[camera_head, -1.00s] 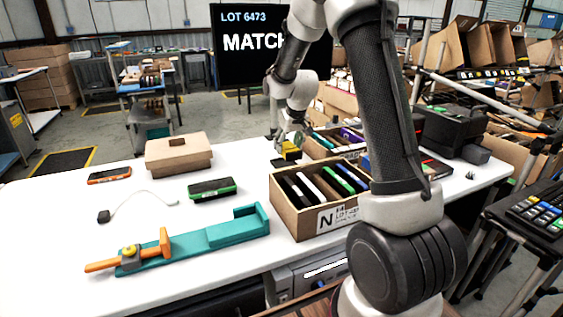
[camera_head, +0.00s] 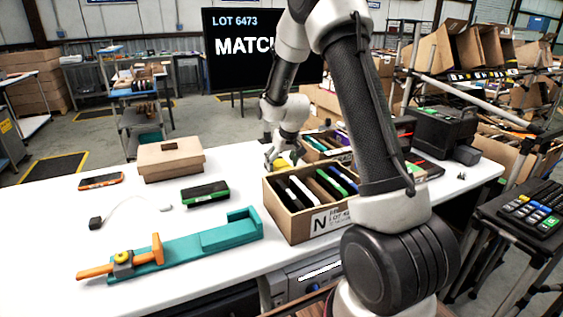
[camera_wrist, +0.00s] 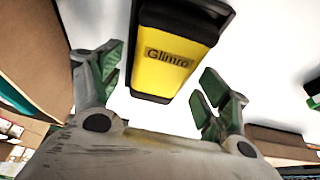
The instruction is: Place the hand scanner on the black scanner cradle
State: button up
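The yellow and black body marked "Glimro" (camera_wrist: 170,55), which looks like the hand scanner, lies on the white table in the wrist view. My gripper (camera_wrist: 164,62) has its green-padded fingers spread, one on each side of it, with gaps showing. In the head view my gripper (camera_head: 284,152) is low over the table behind the front carton, and only a bit of the yellow scanner (camera_head: 281,163) shows. I cannot make out the black scanner cradle with certainty; my arm hides part of the table's right side.
An open carton of several coloured devices (camera_head: 290,222) stands close in front of my gripper, with another carton (camera_head: 313,153) behind. A teal fixture with an orange clamp (camera_head: 190,245), a green-edged device (camera_head: 205,193) and a lidded cardboard box (camera_head: 170,160) are left. A black machine (camera_head: 445,130) stands right.

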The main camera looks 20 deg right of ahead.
jog(key=s+f+v, duration=0.1)
jog(key=s+v, duration=0.1)
jog(key=v, duration=0.8)
jog(key=s+v, duration=0.2)
jog(key=v, duration=0.8)
jog(key=s+a+r, duration=0.1)
jog(key=s+r, duration=0.1)
jog(key=s, duration=1.1)
jog(key=s+a+r, duration=0.1)
jog(key=s+r, duration=0.1)
jog(key=s, duration=1.2)
jog(key=shift+s+a, duration=0.15)
jog(key=shift+a, duration=0.05)
jog(key=shift+r, duration=0.15)
